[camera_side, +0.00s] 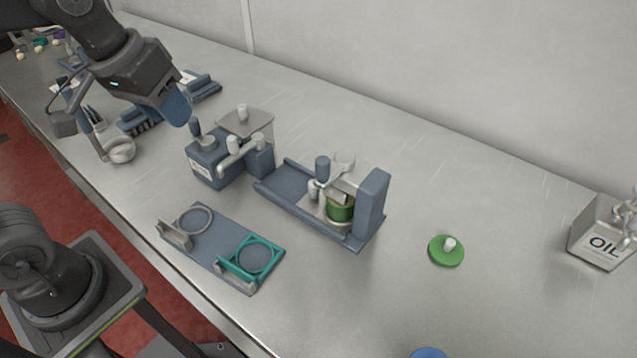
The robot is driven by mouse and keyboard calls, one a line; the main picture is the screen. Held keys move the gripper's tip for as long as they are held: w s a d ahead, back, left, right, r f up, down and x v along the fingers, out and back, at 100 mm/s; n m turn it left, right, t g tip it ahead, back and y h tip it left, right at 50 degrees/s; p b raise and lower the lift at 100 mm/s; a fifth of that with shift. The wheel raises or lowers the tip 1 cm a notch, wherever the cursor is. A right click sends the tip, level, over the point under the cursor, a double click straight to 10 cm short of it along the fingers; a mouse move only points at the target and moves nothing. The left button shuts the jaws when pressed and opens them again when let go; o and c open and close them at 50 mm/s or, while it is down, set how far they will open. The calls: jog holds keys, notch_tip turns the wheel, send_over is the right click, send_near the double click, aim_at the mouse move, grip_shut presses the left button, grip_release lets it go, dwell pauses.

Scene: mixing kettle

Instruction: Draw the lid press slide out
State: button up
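The lid press (283,185) appears to be the long slate-blue bed with a tall block at its right end, mid-bench. A metal slide (325,212) with an upright dark-blue handle (322,168) sits at the right part of the bed, close to the block. A green pot (341,208) stands on the slide, partly hidden by metal parts above it. My gripper (177,107) is at upper left, above the bench and well apart from the press. Its blue finger shows, but the gap between the fingers is hidden.
A blue box unit (207,165) with metal valves stands between my gripper and the press. A blue plate (215,262) with grey and teal rings lies in front.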

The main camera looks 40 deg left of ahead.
jog(key=w+d+f+n+g+h, duration=0.1)
jog(key=w+d+f+n+g, duration=0.3)
jog(key=w, duration=0.6)
jog(key=w+d+f+n+g+h, duration=0.25)
jog(key=w+d+f, duration=0.25)
jog(key=w, duration=0.6)
jog(key=shift+n+g+y, duration=0.25)
jog(key=shift+g+y, duration=0.1)
jog(key=shift+y, duration=0.1)
jog(key=x, duration=1.2)
jog(key=shift+s+a+f, duration=0.1)
jog(key=shift+s+f, duration=0.15)
jog(key=shift+s, duration=0.15)
grip_shut()
